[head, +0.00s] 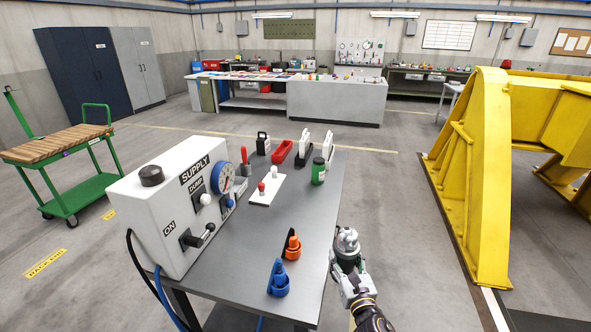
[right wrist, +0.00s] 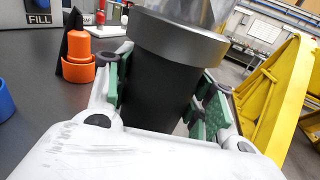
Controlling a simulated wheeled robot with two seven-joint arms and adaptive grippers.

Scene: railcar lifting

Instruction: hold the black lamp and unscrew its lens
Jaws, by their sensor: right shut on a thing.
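My right gripper (head: 347,262) is beside the right edge of the grey table (head: 225,258). In the right wrist view my right gripper (right wrist: 160,95) has its green-padded fingers on both sides of the black lamp (right wrist: 158,85), shut on its dark cylindrical body. The lamp stands roughly upright in the jaws, with a wide grey metal collar (right wrist: 180,42) and a shiny head above the fingers. In the head view the lamp's silvery top (head: 347,237) shows above the gripper; its body is mostly hidden. Whether the lens is loose cannot be told. My left gripper is not in view.
A white supply box (head: 165,225) with gauge and levers stands on the table's left. Orange (head: 292,246) and blue (head: 279,282) holders stand near the right front, a green jar (head: 318,172) farther back. A yellow steel frame (head: 480,180) rises at right; floor between is clear.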

